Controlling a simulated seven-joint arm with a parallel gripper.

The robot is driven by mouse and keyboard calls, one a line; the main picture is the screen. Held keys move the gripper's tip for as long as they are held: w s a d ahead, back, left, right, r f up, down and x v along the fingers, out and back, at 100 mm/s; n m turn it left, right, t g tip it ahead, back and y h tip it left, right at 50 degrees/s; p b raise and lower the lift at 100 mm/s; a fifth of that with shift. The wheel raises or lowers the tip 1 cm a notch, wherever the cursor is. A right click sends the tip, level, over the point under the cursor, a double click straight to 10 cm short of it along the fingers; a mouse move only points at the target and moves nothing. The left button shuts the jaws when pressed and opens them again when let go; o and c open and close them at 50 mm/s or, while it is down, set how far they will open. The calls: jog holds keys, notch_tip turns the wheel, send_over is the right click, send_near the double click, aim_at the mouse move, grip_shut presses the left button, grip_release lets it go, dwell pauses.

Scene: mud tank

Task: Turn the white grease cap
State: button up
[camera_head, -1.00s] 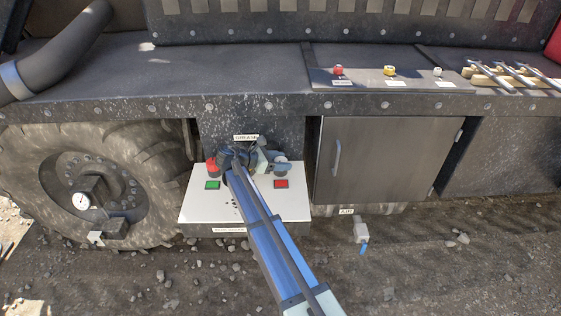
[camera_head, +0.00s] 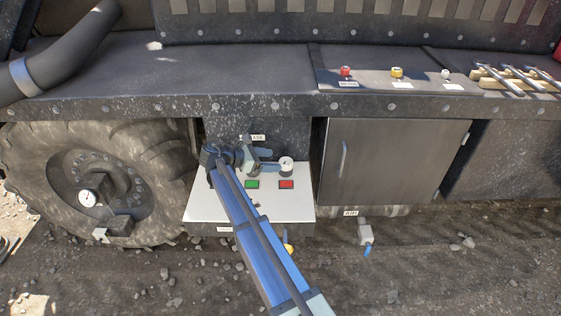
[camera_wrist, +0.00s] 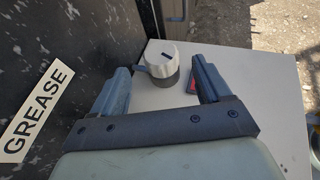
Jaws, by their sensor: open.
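The white grease cap (camera_wrist: 161,54) has a dark mark on its pale top and a dark lower band. In the wrist view it stands on the white panel, ahead of and between my fingers, and no grip on it shows. My gripper (camera_wrist: 162,68) is open, with one finger to each side of the cap. In the head view the cap (camera_head: 286,162) stands at the back right of the panel, and my gripper (camera_head: 270,163) reaches it from the left. A GREASE label (camera_wrist: 36,108) is on the dark wall.
The white panel (camera_head: 205,205) carries a green button (camera_head: 252,184) and a red button (camera_head: 286,184). A steel cabinet (camera_head: 390,165) stands to the right. Red, yellow and white knobs (camera_head: 396,72) sit on the ledge above. A large tyre (camera_head: 150,160) is at left.

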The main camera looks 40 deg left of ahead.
jog(key=v, duration=0.7)
jog(key=shift+w, duration=0.15)
jog(key=n+t+y, duration=0.1)
jog(key=n+y, duration=0.5)
jog(key=y, duration=0.1)
send_near(284, 162)
jog(key=x, duration=1.1)
dwell(0.4)
